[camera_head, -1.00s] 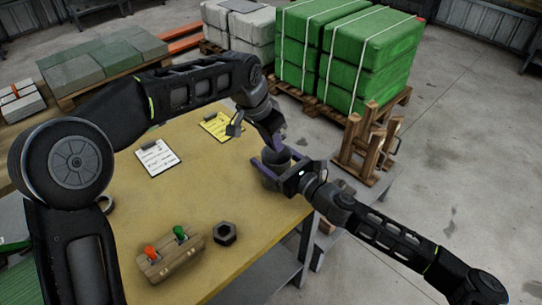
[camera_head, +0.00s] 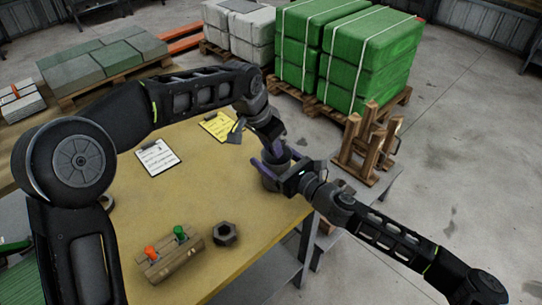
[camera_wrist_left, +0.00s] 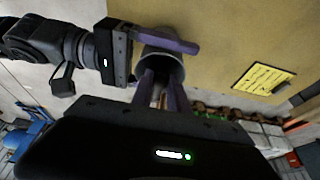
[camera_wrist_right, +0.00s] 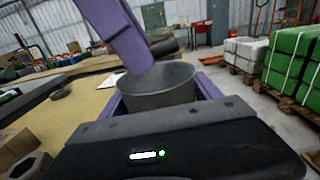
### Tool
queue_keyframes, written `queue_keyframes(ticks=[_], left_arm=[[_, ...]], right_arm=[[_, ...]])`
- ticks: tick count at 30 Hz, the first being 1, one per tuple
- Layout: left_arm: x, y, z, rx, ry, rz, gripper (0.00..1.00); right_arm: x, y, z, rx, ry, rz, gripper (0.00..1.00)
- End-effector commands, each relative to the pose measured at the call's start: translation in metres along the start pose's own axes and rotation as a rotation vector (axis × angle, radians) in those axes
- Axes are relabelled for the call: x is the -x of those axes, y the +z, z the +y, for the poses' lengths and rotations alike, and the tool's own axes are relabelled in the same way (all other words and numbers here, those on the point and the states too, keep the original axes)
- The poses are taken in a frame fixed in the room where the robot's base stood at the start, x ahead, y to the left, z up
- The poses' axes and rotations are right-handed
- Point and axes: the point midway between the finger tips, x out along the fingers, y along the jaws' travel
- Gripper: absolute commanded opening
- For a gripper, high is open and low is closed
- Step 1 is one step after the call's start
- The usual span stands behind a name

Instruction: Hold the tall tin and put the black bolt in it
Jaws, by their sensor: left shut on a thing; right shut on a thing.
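The tall grey tin (camera_head: 270,184) stands upright by the table's right edge, its open mouth showing in the right wrist view (camera_wrist_right: 160,88). My right gripper (camera_head: 277,172) is shut around the tin from the right, one finger on each side. My left gripper (camera_head: 275,152) is over the tin, pointing down. In the left wrist view its fingertips (camera_wrist_left: 161,74) are at the tin's mouth (camera_wrist_left: 160,48). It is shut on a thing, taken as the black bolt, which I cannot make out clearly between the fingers. How deep it sits is hidden.
A dark hex nut (camera_head: 225,233) and a wooden block (camera_head: 170,262) with an orange and a green handle are on the yellow table (camera_head: 200,185). Two clipboards (camera_head: 158,158) lie farther back. A wooden rack (camera_head: 368,150) stands right of the tin.

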Motion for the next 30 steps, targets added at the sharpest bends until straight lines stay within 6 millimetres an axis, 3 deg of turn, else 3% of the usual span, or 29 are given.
queue_keyframes(ticks=[30], left_arm=[[-0.017, 0.006, 0.0, 0.0, 0.0, -0.001, 0.0]], right_arm=[[0.0, 0.0, 0.0, 0.0, 0.0, 0.0, 0.31]])
